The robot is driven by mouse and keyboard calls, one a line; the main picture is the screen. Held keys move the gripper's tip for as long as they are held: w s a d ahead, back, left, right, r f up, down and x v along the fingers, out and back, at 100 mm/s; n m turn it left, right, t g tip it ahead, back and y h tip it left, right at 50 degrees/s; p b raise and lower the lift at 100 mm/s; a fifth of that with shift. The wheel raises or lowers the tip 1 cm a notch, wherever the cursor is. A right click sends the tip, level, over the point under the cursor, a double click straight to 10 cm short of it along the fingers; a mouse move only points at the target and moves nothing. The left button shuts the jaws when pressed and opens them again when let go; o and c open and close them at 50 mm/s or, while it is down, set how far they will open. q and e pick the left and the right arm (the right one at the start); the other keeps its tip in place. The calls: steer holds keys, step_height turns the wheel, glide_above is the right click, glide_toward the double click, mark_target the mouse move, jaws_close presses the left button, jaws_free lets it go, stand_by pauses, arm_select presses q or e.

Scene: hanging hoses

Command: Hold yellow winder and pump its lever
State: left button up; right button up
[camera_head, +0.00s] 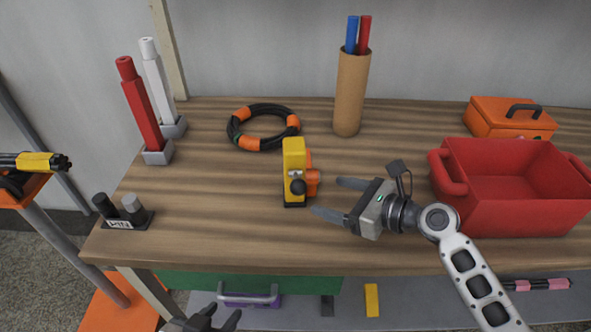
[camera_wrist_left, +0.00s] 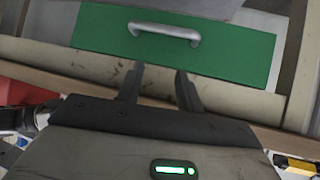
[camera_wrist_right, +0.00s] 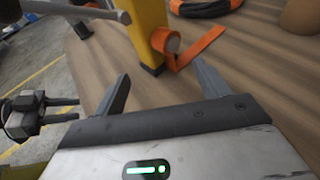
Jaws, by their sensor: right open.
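The yellow winder (camera_head: 294,158) stands upright on the wooden table, with orange strap at its right side. Its lever shows a dark round knob (camera_head: 298,187) on the near side. My right gripper (camera_head: 329,197) is open and empty, just right of the winder, with its fingers pointing towards it. In the right wrist view the winder's yellow body (camera_wrist_right: 148,28) stands beyond the open fingers, and a grey lever bar (camera_wrist_right: 75,10) extends left at the top. My left gripper (camera_head: 222,312) is low in front of the table, open and empty, facing a green drawer (camera_wrist_left: 235,55).
A red crate (camera_head: 515,215) stands right of my right arm, with an orange box (camera_head: 508,118) behind. Red and white posts (camera_head: 140,105) stand left.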

mark_target(309, 202)
steer(key=b+x, duration=0.2)
steer(key=x, duration=0.2)
steer(key=shift+f, duration=0.25)
steer(key=x, duration=0.2)
steer(key=shift+w+a+r, duration=0.1)
steer(key=shift+w+a, duration=0.45)
steer(key=shift+a, duration=0.05)
arm_select(q)
steer(key=shift+w+d+f, duration=0.15)
steer(key=shift+d+f, duration=0.05)
steer(key=shift+d, duration=0.05)
arm_select(e)
steer(key=shift+a, duration=0.1)
steer(key=c, duration=0.6)
arm_select(q)
steer(key=shift+f, duration=0.1)
